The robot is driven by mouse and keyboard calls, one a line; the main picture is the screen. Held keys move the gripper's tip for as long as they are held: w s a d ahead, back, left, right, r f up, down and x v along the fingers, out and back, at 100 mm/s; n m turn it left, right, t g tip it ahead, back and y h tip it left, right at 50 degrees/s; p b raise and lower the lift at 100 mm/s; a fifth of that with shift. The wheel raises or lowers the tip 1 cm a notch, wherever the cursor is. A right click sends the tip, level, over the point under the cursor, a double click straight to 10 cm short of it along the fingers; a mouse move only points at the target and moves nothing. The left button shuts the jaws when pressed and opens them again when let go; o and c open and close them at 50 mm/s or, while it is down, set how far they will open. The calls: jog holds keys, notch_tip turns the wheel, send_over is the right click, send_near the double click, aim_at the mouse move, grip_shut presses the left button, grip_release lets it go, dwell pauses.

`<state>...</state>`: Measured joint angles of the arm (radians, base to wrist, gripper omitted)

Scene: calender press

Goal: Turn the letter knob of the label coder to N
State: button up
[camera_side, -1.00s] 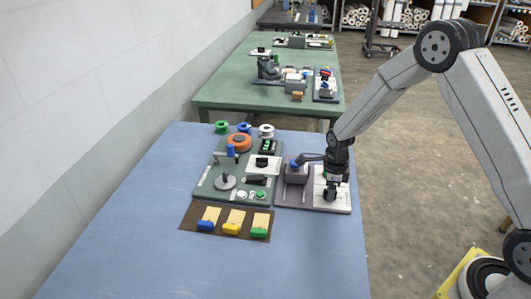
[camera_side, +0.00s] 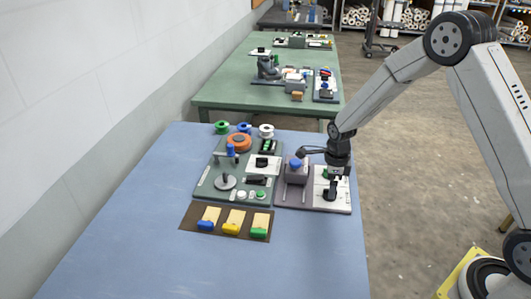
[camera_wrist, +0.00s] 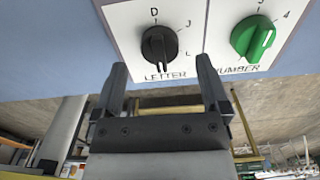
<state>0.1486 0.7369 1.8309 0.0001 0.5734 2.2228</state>
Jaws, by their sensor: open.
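The label coder's white panel (camera_side: 341,200) lies at the right edge of the blue table. Its black letter knob (camera_wrist: 160,46) shows in the wrist view above the word LETTER. In the side view my gripper (camera_side: 337,174) is over the panel.
Left of the panel stand a grey block with a blue top (camera_side: 296,168) and a green board (camera_side: 205,190) with several fittings. A brown mat (camera_side: 188,219) with blue, yellow and green tools lies in front. The table's front is clear.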

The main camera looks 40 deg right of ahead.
jog(key=shift+r, duration=2.7)
jog(key=s+a+r+n+t, duration=0.1)
jog(key=s+a+r+n, duration=0.1)
jog(key=s+n, duration=0.6)
jog(key=s+a+r+n+t, duration=0.1)
jog(key=s+a+r+n, duration=0.2)
jog(key=s+n, duration=0.5)
jog(key=shift+a+r+n+t, duration=0.25)
jog(key=shift+a+n, duration=0.55)
jog(key=shift+n, duration=4.8)
jog(key=shift+w, duration=0.2)
